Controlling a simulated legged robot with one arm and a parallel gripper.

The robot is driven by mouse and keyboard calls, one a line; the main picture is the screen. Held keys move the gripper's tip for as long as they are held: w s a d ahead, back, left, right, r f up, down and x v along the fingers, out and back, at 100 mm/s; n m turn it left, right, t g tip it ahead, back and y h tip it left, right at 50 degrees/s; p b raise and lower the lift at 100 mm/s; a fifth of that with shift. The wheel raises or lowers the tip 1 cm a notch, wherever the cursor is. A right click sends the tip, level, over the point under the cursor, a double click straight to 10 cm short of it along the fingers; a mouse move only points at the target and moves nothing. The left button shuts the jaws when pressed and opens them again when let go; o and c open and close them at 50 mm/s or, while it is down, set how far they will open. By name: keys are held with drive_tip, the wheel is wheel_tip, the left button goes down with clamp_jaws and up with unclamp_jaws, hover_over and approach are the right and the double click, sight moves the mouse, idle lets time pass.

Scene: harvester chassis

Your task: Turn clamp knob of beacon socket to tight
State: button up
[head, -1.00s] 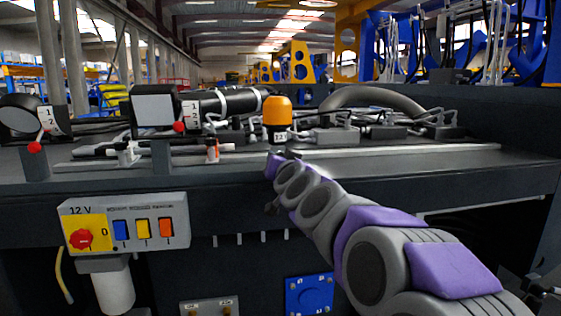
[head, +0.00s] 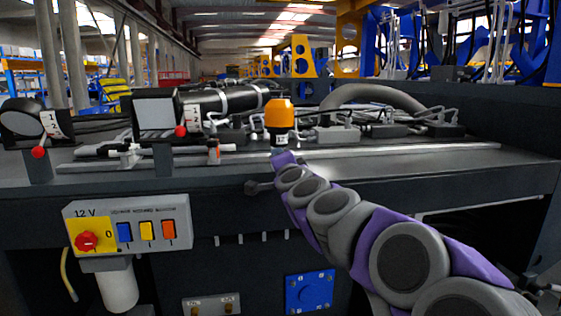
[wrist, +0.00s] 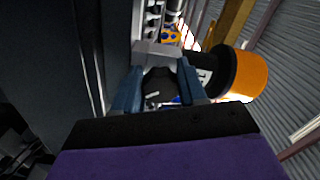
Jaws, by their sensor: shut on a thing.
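The beacon has an orange dome (head: 279,113) and a dark base with a white label, standing upright at the back of the chassis deck. Its socket below is mostly hidden behind my gripper (head: 284,158). In the wrist view, which is rolled sideways, the orange beacon (wrist: 245,76) lies at the right. My gripper (wrist: 159,82) has its two blue-grey fingers shut on the dark clamp knob (wrist: 158,73), with a grey block just beyond. The knob's mark and exact angle are too unclear to read.
Cables and connectors (head: 338,131) lie on the deck right of the beacon, with a thick grey hose (head: 370,91) behind. A 12 V switch box (head: 127,223) is on the front face at left. Two numbered levers (head: 181,131) stand further left. A pale rail (head: 400,151) runs along the deck.

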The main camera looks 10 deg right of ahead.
drive_tip(key=m, duration=0.3)
drive_tip(key=shift+a+f+m, duration=0.1)
drive_tip(key=shift+f+m, duration=0.1)
drive_tip(key=shift+m, duration=0.1)
drive_tip(key=shift+c, duration=0.2)
drive_tip(key=shift+m, duration=1.7)
drive_tip(key=o, duration=1.1)
drive_tip(key=shift+c, duration=0.2)
drive_tip(key=shift+s, duration=0.1)
drive_tip(key=shift+s+f, duration=0.1)
drive_tip(key=shift+s, duration=0.2)
drive_tip(key=s, duration=1.6)
drive_tip(key=shift+s+r, duration=0.3)
